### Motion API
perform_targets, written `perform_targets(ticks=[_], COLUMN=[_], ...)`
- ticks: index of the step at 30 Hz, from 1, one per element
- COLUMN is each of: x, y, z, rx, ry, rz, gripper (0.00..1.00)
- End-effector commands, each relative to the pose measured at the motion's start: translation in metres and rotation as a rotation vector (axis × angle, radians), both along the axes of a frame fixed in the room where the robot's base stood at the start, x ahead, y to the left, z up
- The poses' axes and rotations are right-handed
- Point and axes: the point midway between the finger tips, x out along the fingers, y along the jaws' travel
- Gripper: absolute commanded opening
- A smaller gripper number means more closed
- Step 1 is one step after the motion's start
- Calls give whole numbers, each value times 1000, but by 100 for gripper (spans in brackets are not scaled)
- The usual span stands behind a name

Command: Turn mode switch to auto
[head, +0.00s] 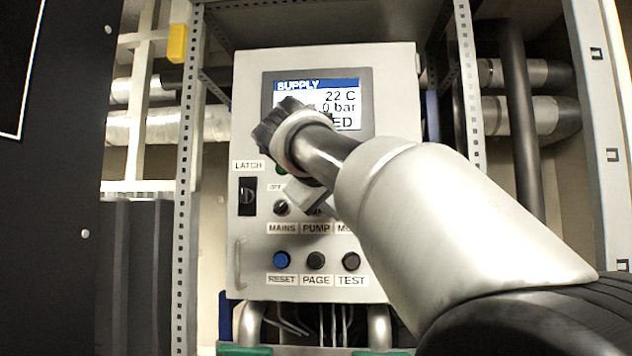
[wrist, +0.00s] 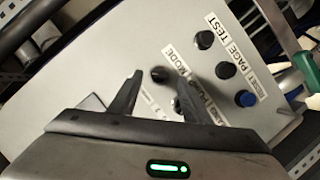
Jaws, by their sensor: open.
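The mode switch (wrist: 160,74) is a small dark round knob beside the MODE label in the wrist view. My gripper (wrist: 154,60) is open, with one dark finger on each side of this knob. I cannot tell whether the fingers touch it or how deep they reach. In the head view my arm hides the mode switch, and only part of its label (head: 345,228) shows. The knob's pointer direction and position markings are not readable.
The grey control panel (head: 390,80) has a screen (head: 345,97) partly covered by my arm. Other controls include the latch switch (head: 247,196), the mains knob (head: 281,207), and the blue reset (head: 281,259), page (head: 316,260) and test (head: 351,261) buttons. Perforated metal posts (head: 187,200) flank it.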

Motion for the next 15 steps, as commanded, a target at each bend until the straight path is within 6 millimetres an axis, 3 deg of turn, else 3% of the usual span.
perform_targets(ticks=[15], x=[-105], y=[54], z=[35], rx=[2], ry=[-3], rz=[3], gripper=[44])
